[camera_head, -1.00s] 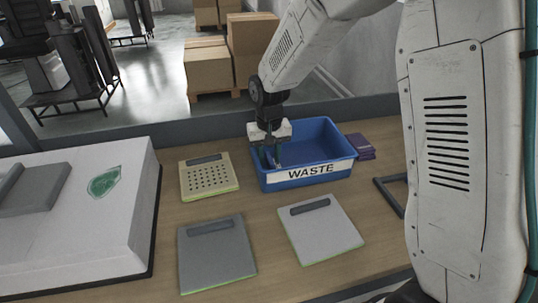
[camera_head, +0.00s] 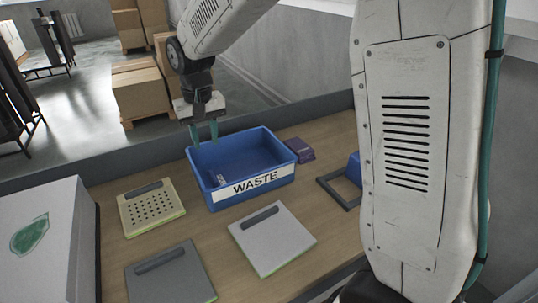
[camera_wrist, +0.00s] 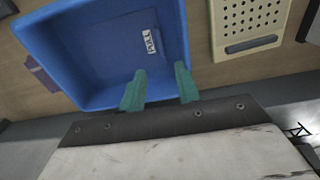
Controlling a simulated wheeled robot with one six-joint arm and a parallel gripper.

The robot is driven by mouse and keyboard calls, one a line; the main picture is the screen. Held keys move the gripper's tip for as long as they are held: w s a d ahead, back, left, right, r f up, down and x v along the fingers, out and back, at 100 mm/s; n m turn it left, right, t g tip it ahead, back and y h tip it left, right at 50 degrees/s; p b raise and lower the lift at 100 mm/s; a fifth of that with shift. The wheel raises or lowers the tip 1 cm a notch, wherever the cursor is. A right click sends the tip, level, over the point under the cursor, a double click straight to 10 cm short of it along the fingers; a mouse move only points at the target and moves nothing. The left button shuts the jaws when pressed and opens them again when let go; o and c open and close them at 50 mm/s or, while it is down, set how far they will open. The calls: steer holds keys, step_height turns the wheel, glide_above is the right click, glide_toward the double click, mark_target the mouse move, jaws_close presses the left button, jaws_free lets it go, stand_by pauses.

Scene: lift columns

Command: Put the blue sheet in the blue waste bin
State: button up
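The blue waste bin (camera_head: 248,184) with a WASTE label stands on the wooden table; it also shows in the wrist view (camera_wrist: 40,50). A flat, darker blue sheet (camera_wrist: 112,45) with a small white label lies inside the bin in the wrist view. In the head view only its pale label (camera_head: 221,178) stands out clearly on the bin floor. My gripper (camera_head: 204,140) is above the bin's back left part. Its two teal fingers are apart with nothing between them, as the wrist view (camera_wrist: 160,71) also shows.
A perforated cream plate (camera_head: 152,208), a dark grey plate (camera_head: 172,275) and a light grey plate (camera_head: 272,240) lie around the bin. A purple stack (camera_head: 299,150) and a dark frame (camera_head: 338,192) are to its right. A large white block (camera_head: 45,240) stands at left.

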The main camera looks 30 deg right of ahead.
steer(key=s+d+r, duration=0.4)
steer(key=s, duration=0.4)
steer(key=s+d+r, duration=0.4)
steer(key=s+r, duration=0.1)
steer(key=s, duration=0.3)
steer(key=s+d+f, duration=0.1)
steer(key=s+d, duration=0.1)
steer(key=s, duration=0.5)
steer(key=s+d+f+t, duration=0.1)
steer(key=s, duration=0.7)
steer(key=shift+s+d, duration=0.25)
steer(key=shift+d, duration=0.1)
